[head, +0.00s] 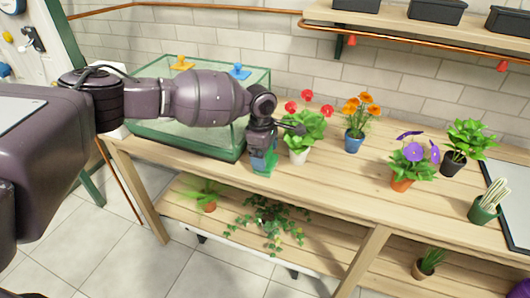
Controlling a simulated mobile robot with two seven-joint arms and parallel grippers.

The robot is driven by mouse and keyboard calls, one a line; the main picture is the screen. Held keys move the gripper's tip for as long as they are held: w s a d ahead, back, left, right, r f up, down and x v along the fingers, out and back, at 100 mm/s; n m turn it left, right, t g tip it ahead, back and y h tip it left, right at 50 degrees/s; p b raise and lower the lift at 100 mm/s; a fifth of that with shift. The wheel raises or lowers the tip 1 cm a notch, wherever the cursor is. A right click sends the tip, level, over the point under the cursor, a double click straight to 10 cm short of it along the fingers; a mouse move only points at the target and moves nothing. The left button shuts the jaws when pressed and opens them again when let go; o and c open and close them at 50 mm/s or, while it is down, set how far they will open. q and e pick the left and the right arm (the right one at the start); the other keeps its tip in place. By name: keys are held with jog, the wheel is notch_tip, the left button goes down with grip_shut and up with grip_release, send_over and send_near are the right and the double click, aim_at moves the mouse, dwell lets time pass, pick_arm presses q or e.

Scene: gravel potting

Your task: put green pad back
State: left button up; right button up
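A small green and blue-green block (263,164), which looks like the green pad, is upright at the table's front edge. My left gripper (262,150) points down right at it, with its fingers over the block's upper part. The fingers are too small and dark to show whether they are closed on it. I cannot tell whether the block touches the tabletop. My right gripper is out of view.
Red flowers in a white pot (298,156) stand close right of the gripper. More potted plants line the wooden table (340,190); others sit below.

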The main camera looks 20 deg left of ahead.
pick_arm(q)
jog(key=shift+r, duration=0.1)
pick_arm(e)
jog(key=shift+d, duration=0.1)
pick_arm(q)
jog(key=shift+r, duration=0.3)
notch_tip(320, 180, up, 11)
jog(key=a+p, duration=0.1)
jog(key=p, duration=0.2)
jog(key=shift+r, duration=0.15)
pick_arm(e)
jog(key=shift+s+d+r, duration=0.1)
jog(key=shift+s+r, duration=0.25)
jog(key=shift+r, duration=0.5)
